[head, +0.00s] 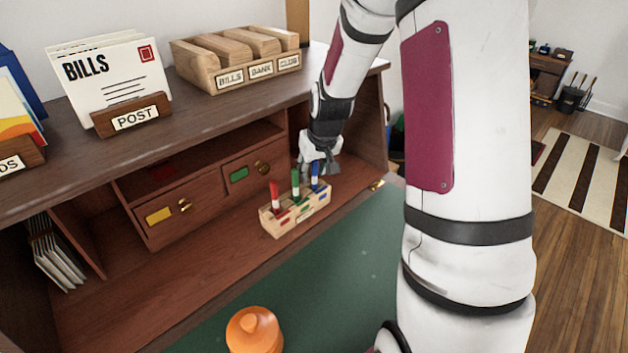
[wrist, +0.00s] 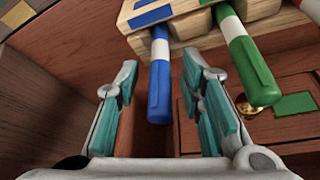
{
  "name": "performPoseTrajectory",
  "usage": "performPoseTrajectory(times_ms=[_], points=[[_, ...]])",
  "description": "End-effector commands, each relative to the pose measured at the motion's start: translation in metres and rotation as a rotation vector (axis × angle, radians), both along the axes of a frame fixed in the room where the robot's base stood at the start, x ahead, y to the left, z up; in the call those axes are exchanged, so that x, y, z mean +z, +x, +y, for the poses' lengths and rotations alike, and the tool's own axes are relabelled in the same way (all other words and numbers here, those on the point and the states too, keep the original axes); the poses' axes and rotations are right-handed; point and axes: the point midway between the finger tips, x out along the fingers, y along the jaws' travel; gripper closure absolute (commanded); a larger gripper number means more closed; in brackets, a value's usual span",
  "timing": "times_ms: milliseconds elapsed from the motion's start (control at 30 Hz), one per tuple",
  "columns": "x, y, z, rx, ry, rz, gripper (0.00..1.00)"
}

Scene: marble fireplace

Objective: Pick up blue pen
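The blue pen (head: 315,174) stands upright in the right end of a small wooden pen holder (head: 284,226) inside the desk. My gripper (head: 324,162) is right at it, partly hiding it in the head view. In the wrist view the blue pen (wrist: 159,85) runs between the two teal-padded fingers of my gripper (wrist: 164,110). The fingers are open, with a visible gap on each side of the pen. The pen still sits in the holder (wrist: 195,20).
A green pen (head: 296,184) and a red pen (head: 274,196) stand in the same holder, the green one close to my gripper. Small drawers (head: 160,215) lie behind. The desk's side wall (head: 372,125) is just right. An orange object (head: 254,330) stands in front.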

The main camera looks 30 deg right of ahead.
Motion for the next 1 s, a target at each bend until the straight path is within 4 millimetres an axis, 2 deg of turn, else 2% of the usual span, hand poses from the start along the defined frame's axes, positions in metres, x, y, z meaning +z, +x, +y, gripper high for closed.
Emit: performPoseTrajectory(times_ms=[100,367,533,1000], points=[[-0.0101,0.0046,-0.0008,0.0,0.0,-0.001,0.65],[-0.0116,0.0053,-0.0011,0.0,0.0,-0.002,0.65],[-0.0115,0.0052,-0.0011,0.0,0.0,-0.001,1.0],[-0.0074,0.0054,-0.0011,0.0,-0.002,-0.003,1.0]])
